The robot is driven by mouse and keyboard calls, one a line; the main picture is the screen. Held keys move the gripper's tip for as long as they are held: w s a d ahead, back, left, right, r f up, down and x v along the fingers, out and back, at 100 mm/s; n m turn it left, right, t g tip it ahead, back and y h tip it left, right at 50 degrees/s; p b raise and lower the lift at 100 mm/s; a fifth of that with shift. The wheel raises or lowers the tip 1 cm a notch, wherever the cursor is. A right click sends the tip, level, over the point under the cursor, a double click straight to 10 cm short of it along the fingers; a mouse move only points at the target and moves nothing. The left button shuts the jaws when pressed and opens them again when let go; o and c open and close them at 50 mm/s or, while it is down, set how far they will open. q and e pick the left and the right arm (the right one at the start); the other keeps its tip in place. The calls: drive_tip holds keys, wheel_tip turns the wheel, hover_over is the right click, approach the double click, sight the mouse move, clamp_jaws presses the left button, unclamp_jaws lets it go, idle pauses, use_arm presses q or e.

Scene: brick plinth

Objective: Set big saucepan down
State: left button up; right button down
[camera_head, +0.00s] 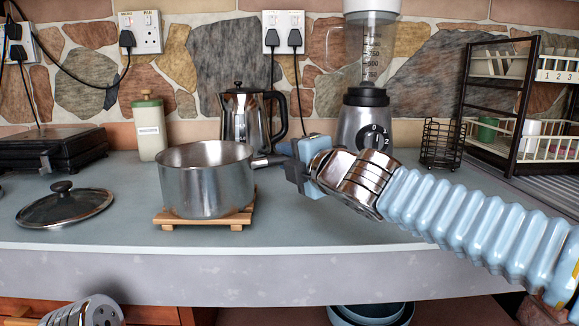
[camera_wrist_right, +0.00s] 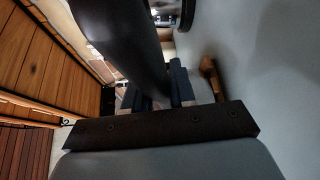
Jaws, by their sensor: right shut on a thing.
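The big saucepan (camera_head: 205,185), shiny steel and upright, is over a slatted wooden trivet (camera_head: 240,217) on the counter. Its base appears level with the slats; I cannot tell whether it bears on them fully. My right gripper (camera_head: 293,172) comes in from the right and is shut on the pan's handle (camera_head: 268,161). In the right wrist view the dark handle (camera_wrist_right: 125,40) runs down between the two fingers (camera_wrist_right: 162,90), and a piece of the trivet (camera_wrist_right: 210,78) shows beside them. My left gripper is not in view.
A glass lid (camera_head: 64,207) lies on the counter left of the pan. A dish rack (camera_head: 515,90) is at the right. The counter's front strip is clear.

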drive_tip(key=shift+r, duration=0.2)
drive_tip(key=shift+f, duration=0.1)
drive_tip(key=c, duration=1.4)
unclamp_jaws()
drive_tip(key=shift+f, duration=0.15)
drive_tip(key=o, duration=0.5)
drive_tip(key=shift+r, duration=0.25)
drive_tip(key=p+v, duration=0.2)
drive_tip(key=v, duration=0.4)
drive_tip(key=p+v, duration=0.2)
drive_tip(key=v, duration=0.4)
drive_tip(key=shift+s+f, duration=0.1)
drive_tip(key=shift+f, duration=0.1)
